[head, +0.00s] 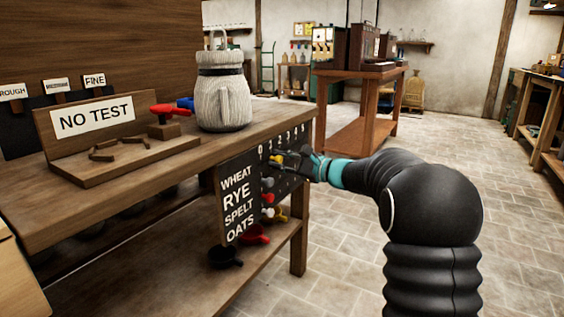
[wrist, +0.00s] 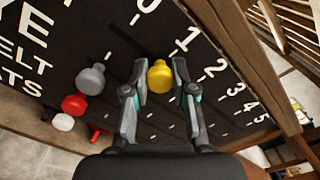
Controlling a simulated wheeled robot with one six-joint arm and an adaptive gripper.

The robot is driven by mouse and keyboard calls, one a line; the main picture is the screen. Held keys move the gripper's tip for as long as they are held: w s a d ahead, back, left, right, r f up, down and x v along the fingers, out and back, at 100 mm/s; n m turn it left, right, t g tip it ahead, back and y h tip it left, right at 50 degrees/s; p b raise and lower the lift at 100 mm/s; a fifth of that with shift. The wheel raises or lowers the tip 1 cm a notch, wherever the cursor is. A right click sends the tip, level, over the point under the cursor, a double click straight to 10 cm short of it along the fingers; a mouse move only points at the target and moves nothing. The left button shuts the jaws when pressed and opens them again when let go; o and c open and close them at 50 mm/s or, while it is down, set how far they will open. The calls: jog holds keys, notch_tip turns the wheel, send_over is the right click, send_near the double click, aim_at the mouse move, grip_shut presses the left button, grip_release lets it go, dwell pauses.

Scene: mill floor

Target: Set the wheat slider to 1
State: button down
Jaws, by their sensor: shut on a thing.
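The black slider board (head: 239,212) on the bench's end reads WHEAT, RYE, SPELT, OATS, with numbers 0 to 5 along its top. My gripper (head: 308,160) is at its upper row. In the wrist view, my gripper (wrist: 161,80) is shut on a yellow knob (wrist: 160,77), the one nearest the numbers, in the wheat row. The knob stands farther along the scale than the grey knob (wrist: 90,79); its exact mark is hard to tell. A red knob (wrist: 74,103) and a white knob (wrist: 63,122) are in the lower rows.
The bench (head: 100,209) carries a pale ribbed jug (head: 223,100) and a NO TEST sign (head: 95,117). Red (head: 254,234) and black (head: 225,257) scoops are below the board. The tiled floor (head: 340,245) to the right is clear.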

jog(key=shift+a, duration=0.1)
jog(key=c, duration=0.9)
grip_release()
jog(key=shift+d, duration=0.2)
jog(key=shift+d, duration=0.15)
jog(key=v, duration=1.1)
jog(key=shift+s+d, duration=0.2)
jog(key=shift+s, duration=0.05)
